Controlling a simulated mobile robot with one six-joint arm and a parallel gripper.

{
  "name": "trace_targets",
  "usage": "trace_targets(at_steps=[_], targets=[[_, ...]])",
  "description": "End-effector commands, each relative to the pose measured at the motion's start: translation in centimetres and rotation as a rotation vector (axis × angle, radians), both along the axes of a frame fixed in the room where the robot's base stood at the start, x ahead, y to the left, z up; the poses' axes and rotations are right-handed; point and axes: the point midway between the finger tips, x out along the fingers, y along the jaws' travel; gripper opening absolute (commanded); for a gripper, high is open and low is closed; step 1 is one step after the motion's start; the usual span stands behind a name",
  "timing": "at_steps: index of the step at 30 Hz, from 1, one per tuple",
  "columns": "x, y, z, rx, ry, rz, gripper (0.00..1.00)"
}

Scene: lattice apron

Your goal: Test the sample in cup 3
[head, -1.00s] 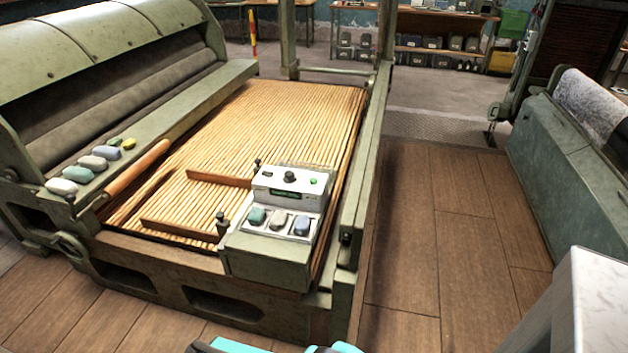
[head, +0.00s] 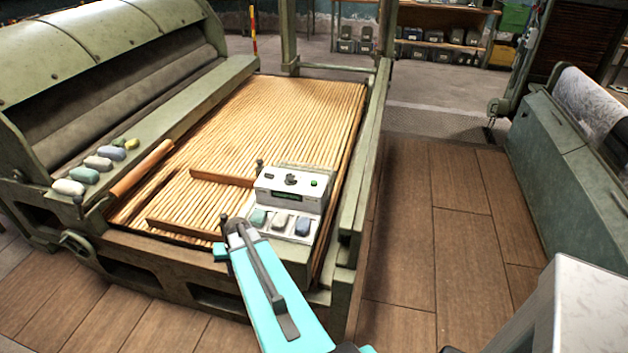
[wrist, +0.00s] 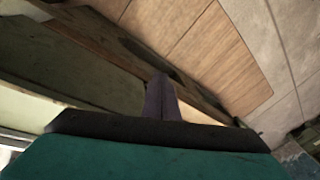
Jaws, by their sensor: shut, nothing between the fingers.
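The pale tester box (head: 290,187) with a small dark display, a knob and a green button stands at the machine's front right corner. In its lower front tray three lumps sit side by side: a green one (head: 258,217), a pale grey one (head: 280,221) and a blue-grey one (head: 302,226). I cannot read any cup numbers. My gripper (head: 236,224) is shut and empty, at the left front of the tester, apart from the lumps as far as I can tell. In the wrist view the shut fingers (wrist: 161,95) point at the machine's frame and the floor.
The slatted wooden bed (head: 270,130) lies behind the tester, with short wooden bars (head: 222,177) on it. Several coloured lumps (head: 97,163) rest on the left ledge beside a wooden roller (head: 142,170). Wooden floor (head: 410,230) is clear on the right.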

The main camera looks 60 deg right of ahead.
Motion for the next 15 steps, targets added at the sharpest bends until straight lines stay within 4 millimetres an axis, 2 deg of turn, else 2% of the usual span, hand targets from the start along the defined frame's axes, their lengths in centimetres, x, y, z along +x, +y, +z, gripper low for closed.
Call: trace_targets(at_steps=[1, 7, 15], targets=[[0.6, -2.2, 1.7, -0.008, -0.028, -0.035, 0.00], [1.7, -9.6, 6.9, -0.039, -0.131, -0.163, 0.00], [0.8, -20.1, 13.5, -0.086, -0.260, -0.338, 0.00]])
